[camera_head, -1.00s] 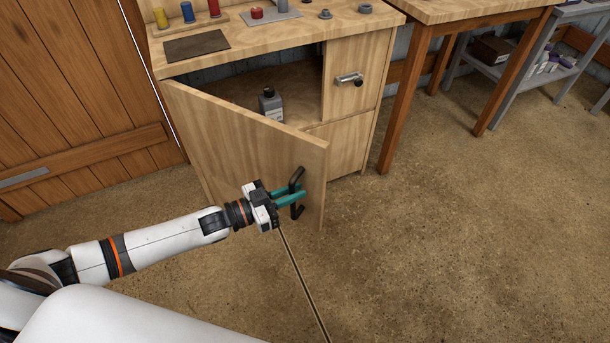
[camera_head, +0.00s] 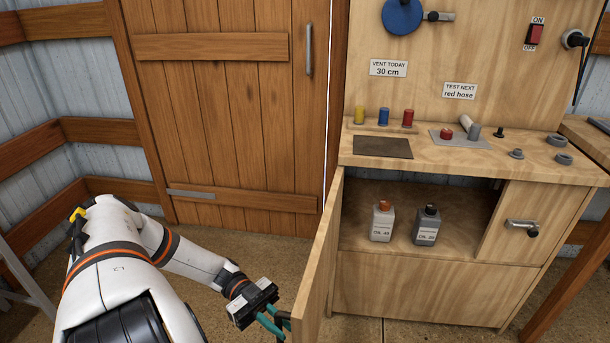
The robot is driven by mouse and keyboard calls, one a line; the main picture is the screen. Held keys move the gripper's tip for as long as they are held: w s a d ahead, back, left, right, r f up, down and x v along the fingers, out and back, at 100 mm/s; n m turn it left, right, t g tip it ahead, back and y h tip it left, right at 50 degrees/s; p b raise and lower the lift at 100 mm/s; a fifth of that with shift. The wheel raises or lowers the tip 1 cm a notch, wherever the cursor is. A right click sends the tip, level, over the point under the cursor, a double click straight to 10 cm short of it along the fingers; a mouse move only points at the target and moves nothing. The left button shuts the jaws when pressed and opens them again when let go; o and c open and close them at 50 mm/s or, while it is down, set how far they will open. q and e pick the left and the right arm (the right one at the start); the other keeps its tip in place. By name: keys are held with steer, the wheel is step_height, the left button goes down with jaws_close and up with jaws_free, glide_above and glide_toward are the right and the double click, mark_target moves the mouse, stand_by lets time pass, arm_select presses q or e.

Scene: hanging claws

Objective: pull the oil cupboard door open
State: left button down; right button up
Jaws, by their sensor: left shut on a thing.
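The oil cupboard door (camera_head: 319,270) stands wide open, hinged at the left of the cupboard and seen nearly edge-on. My left gripper (camera_head: 275,325) is at the door's outer face near the bottom of the view, its teal fingers shut on the dark door handle (camera_head: 284,317). Most of the handle is hidden by the fingers and the door. Inside the cupboard (camera_head: 361,237) stand two grey bottles, one with an orange cap (camera_head: 382,222) and one with a black cap (camera_head: 427,226). My right gripper is not in view.
The bench top (camera_head: 470,170) above holds colored cylinders, a dark mat (camera_head: 383,147) and small fittings. A closed wooden door (camera_head: 235,100) is behind my left arm. Bare floor (camera_head: 215,245) lies between.

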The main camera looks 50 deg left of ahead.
arm_select(q)
steer(key=shift+s+a, duration=0.25)
steer(key=shift+a, duration=0.3)
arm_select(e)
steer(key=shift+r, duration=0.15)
arm_select(q)
steer(key=c, duration=1.5)
jaws_free()
steer(key=shift+s+a+b, duration=0.3)
steer(key=shift+a+b, duration=0.1)
steer(key=shift+a, duration=1.55)
steer(key=shift+s+a+b, duration=0.3)
steer(key=shift+a+b, duration=0.15)
steer(key=shift+a, duration=1.55)
steer(key=shift+s+a+b, duration=0.3)
steer(key=shift+a+b, duration=0.1)
steer(key=shift+a, duration=1.55)
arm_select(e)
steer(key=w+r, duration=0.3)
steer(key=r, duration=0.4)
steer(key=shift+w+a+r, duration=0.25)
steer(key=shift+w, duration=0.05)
